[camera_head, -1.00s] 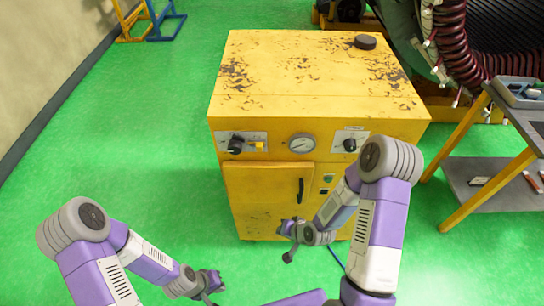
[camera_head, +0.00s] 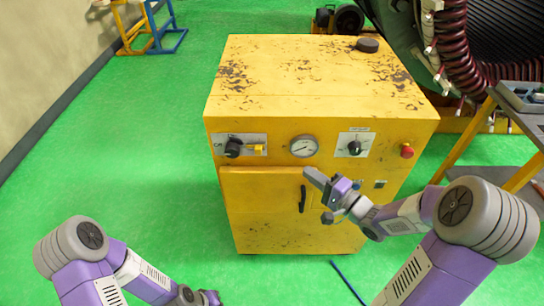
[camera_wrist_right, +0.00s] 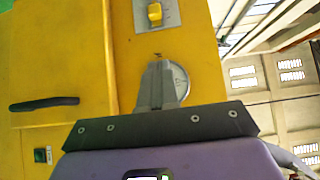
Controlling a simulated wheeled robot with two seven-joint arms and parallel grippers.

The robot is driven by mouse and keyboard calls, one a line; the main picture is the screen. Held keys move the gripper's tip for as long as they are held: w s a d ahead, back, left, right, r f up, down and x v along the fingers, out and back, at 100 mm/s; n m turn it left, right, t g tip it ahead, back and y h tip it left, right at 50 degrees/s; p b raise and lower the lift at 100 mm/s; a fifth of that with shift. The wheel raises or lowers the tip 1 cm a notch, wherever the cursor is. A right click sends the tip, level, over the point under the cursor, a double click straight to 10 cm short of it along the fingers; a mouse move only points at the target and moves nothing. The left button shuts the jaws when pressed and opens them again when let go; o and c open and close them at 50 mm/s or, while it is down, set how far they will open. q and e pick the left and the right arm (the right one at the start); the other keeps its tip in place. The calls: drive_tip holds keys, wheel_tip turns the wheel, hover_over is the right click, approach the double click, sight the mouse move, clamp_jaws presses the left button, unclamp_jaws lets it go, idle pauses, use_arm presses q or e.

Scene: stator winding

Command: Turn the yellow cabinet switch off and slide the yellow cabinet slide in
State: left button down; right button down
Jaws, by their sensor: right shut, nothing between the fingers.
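The yellow cabinet (camera_head: 330,110) stands ahead of me. Its left plate holds a black knob (camera_head: 234,147) and a yellow slide piece (camera_head: 256,148); its right plate holds another black knob (camera_head: 354,148). I cannot tell from the frames which knob is the switch or its setting. In the right wrist view, the yellow piece (camera_wrist_right: 155,13) shows on its plate at the top. My right gripper (camera_head: 313,177) is shut and empty, just below the gauge in the head view; in the wrist view its fingers (camera_wrist_right: 157,85) overlap the gauge. My left gripper (camera_head: 211,297) is low at the bottom edge, its jaws unclear.
A round gauge (camera_head: 304,146) sits between the plates and a red button (camera_head: 406,151) at the right. The cabinet door has a black handle (camera_head: 302,198). A black puck (camera_head: 367,45) lies on top. A workbench (camera_head: 530,130) stands right; green floor is open left.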

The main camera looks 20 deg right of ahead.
drive_tip(key=b, duration=0.2)
approach(262, 149)
drive_tip(key=w+d, duration=0.1)
drive_tip(key=w, duration=0.2)
drive_tip(key=w+a, duration=0.1)
drive_tip(key=a+b, duration=0.1)
drive_tip(key=a, duration=0.1)
drive_tip(key=shift+w+r, duration=0.1)
drive_tip(key=shift+w, duration=0.25)
drive_tip(key=shift+w+a+b, duration=0.1)
drive_tip(key=shift+a+b, duration=0.2)
drive_tip(key=shift+a, duration=0.15)
